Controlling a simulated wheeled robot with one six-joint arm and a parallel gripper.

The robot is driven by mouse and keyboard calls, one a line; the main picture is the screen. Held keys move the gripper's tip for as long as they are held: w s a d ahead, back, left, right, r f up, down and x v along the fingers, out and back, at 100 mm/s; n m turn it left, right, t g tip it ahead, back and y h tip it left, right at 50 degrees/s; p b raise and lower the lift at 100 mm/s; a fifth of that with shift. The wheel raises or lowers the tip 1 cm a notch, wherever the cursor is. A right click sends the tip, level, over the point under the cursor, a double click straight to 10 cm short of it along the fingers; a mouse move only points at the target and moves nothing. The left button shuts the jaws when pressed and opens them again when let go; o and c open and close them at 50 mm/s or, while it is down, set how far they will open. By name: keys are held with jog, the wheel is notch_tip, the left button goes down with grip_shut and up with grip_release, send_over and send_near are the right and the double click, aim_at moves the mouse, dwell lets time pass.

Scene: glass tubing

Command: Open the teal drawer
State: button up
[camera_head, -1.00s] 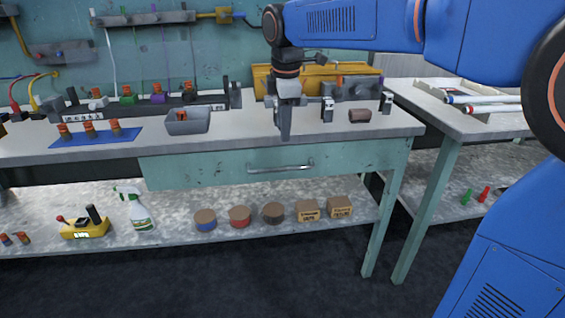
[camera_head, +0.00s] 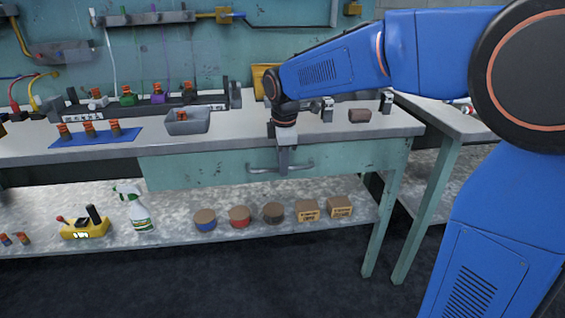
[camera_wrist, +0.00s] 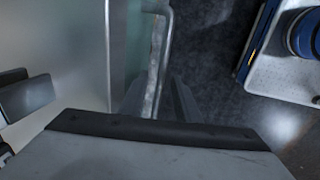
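The teal drawer (camera_head: 200,172) is closed under the workbench top, its front flush with the bench. Its metal bar handle (camera_head: 303,165) runs across the front. My gripper (camera_head: 284,170) points down at the handle's middle and covers part of it. In the wrist view the handle (camera_wrist: 165,40) runs down between the two dark fingers of my gripper (camera_wrist: 160,100). The fingers look apart, one on each side of the bar, with a gap showing. Whether either finger touches the bar is hard to see.
The bench top (camera_head: 225,140) above holds a grey bin (camera_head: 187,122), a blue mat (camera_head: 95,138) and a brown block (camera_head: 360,115). A lower shelf (camera_head: 175,215) carries a spray bottle (camera_head: 134,208) and several round tins and boxes. The space in front of the drawer is clear.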

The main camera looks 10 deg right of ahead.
grip_shut()
jog(key=s, duration=2.5)
jog(key=shift+s, duration=0.25)
grip_release()
